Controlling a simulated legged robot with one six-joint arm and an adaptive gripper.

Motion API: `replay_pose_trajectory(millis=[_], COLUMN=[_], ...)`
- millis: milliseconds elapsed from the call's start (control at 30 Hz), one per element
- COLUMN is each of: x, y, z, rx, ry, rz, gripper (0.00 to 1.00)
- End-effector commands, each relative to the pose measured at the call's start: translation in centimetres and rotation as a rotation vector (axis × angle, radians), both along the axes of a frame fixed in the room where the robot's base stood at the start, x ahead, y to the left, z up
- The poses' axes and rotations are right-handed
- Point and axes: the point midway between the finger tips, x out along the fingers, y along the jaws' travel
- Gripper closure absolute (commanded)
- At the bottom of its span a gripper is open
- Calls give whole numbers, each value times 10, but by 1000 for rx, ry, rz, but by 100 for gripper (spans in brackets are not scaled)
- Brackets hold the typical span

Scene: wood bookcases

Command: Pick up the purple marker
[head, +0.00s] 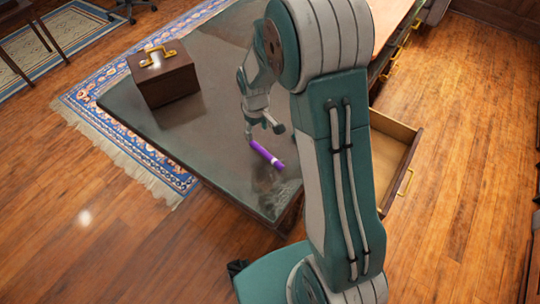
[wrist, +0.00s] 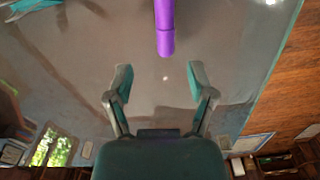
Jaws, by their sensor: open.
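A purple marker (head: 266,154) with a pale band near one end lies on the dark, glossy desk top (head: 205,140), close to the desk's front corner. In the wrist view the marker (wrist: 165,28) points toward me from the top edge, and its far end is cut off. My gripper (head: 264,130) is open and empty, just beyond the marker in the head view. In the wrist view its two fingertips (wrist: 162,82) are spread apart, with the marker's near end ahead of the gap between them, not inside it.
A brown box with a brass handle (head: 164,77) stands on the desk at the left. An open drawer (head: 394,150) juts out at the desk's right side. A patterned blue rug (head: 112,125) lies under the desk, on wood floor. Bare desk surrounds the marker.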

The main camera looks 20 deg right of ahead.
Motion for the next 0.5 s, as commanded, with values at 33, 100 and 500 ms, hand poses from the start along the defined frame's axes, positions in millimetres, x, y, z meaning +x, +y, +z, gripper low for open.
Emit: replay_pose_trajectory(millis=[33, 100, 500], x=[-1, -1, -10], y=[2, 2, -1], z=[-7, -12, -61], rx=[-1, -3, -1], ry=[3, 1, 2], rz=[1, 1, 0], gripper=[30, 30, 30])
